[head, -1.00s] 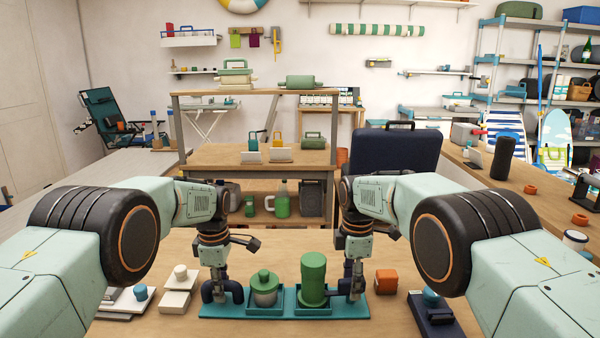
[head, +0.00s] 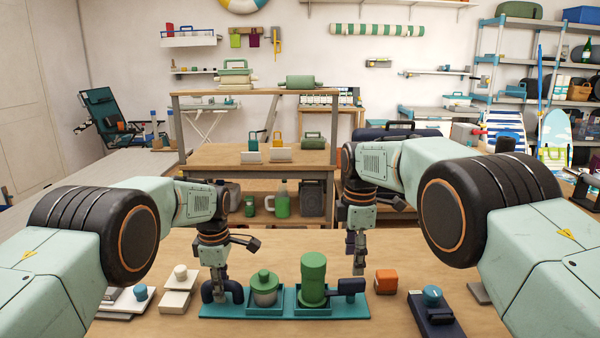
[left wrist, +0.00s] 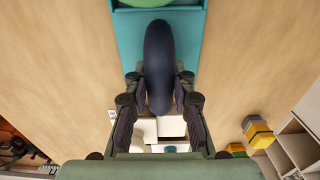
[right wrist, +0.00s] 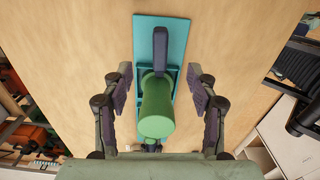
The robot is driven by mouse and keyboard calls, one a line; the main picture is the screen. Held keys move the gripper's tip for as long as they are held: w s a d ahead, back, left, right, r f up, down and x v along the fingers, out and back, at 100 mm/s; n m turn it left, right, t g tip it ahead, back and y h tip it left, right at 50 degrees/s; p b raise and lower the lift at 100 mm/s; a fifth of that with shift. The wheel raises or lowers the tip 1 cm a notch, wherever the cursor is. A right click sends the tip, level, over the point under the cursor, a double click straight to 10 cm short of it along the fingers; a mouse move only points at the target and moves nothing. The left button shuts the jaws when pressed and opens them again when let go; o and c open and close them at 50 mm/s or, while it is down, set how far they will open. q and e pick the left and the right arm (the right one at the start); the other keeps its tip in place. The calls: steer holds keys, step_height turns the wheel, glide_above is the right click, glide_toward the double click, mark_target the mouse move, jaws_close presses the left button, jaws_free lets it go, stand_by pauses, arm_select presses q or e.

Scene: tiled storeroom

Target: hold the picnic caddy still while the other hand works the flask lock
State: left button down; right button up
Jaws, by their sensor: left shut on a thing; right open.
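The picnic caddy (head: 240,311) is a teal tray on the wooden table, also seen in the left wrist view (left wrist: 128,45). My left gripper (head: 219,284) is shut on its dark blue arched handle (head: 235,290), which runs between the fingers in the left wrist view (left wrist: 158,65). The green flask (head: 313,280) stands upright in a compartment. A dark blue lock bar (head: 349,287) lies level beside it, its end at the flask. My right gripper (head: 359,262) is open and empty above the bar. The right wrist view shows flask (right wrist: 156,110) and bar (right wrist: 161,50).
A green-lidded pot (head: 264,287) sits in the caddy's other compartment. An orange block (head: 386,281) and a dark blue device with a light blue knob (head: 432,310) stand to the right. White blocks (head: 175,302) lie left.

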stand_by(0.3)
arm_select(q)
steer(key=c, duration=1)
jaws_free()
steer(key=shift+c, duration=0.2)
steer(key=shift+o, duration=0.2)
steer(key=shift+o, duration=1)
arm_select(e)
steer(key=shift+r, duration=0.1)
arm_select(q)
steer(key=shift+r, duration=0.15)
arm_select(e)
steer(key=shift+r, duration=0.1)
arm_select(q)
steer(key=shift+r+p, duration=2.85)
steer(key=shift+r, duration=1.05)
arm_select(e)
steer(key=shift+r, duration=2.75)
